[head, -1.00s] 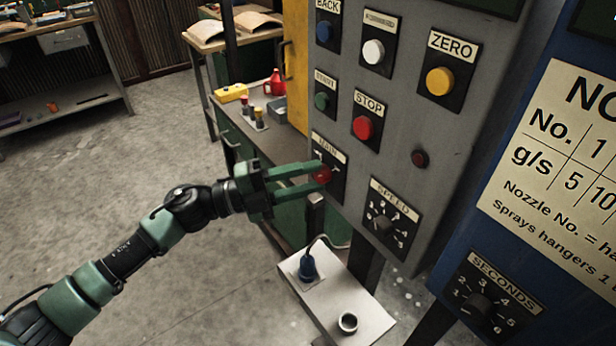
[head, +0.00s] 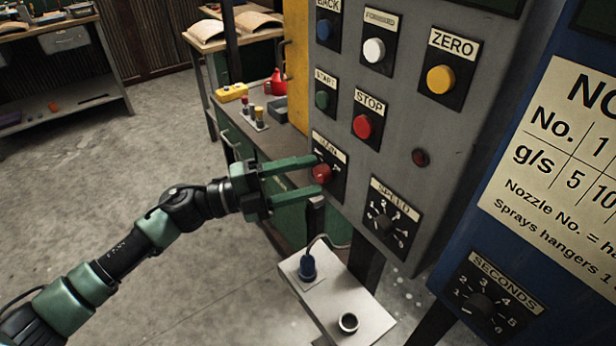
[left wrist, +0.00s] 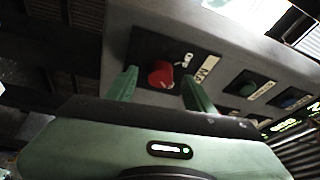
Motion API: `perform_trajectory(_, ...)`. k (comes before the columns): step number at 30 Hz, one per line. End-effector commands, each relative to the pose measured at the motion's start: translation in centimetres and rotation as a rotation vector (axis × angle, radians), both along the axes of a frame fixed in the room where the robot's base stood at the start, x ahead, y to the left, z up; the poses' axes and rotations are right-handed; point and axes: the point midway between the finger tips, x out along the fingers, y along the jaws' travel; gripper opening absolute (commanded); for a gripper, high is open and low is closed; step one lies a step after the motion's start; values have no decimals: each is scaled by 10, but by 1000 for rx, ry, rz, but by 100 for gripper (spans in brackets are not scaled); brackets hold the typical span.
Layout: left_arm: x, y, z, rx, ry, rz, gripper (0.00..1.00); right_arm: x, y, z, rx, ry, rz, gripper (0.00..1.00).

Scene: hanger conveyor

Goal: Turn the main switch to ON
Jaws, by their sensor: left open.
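The main switch is a red knob (head: 321,173) on a black plate with a label, low on the left edge of the grey control panel (head: 400,150). It also shows as a red knob in the left wrist view (left wrist: 160,74). My left gripper (head: 316,178) is open, with its two green fingers on either side of the knob and a gap to it. In the left wrist view the left gripper's fingers (left wrist: 160,92) stand left and right of the knob. I cannot read the switch's position. My right gripper is not in view.
Above the switch are the green START button (head: 322,99) and red STOP button (head: 363,126). The SPEED dial (head: 384,222) is to its lower right. A white shelf (head: 340,300) with a blue-capped item and a cup is below. A bench (head: 262,146) stands behind.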

Motion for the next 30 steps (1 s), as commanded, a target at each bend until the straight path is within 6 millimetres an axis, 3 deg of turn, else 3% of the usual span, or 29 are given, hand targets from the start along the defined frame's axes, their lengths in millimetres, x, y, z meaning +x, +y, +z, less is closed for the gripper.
perform_trajectory(6, -9, 38, -9, 5, -1, 3, 53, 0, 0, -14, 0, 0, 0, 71)
perform_trajectory(12, -15, 62, -10, 3, 0, 2, 53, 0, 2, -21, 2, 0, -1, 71)
perform_trajectory(30, -14, 68, -11, -4, 7, 10, 53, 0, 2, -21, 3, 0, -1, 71)
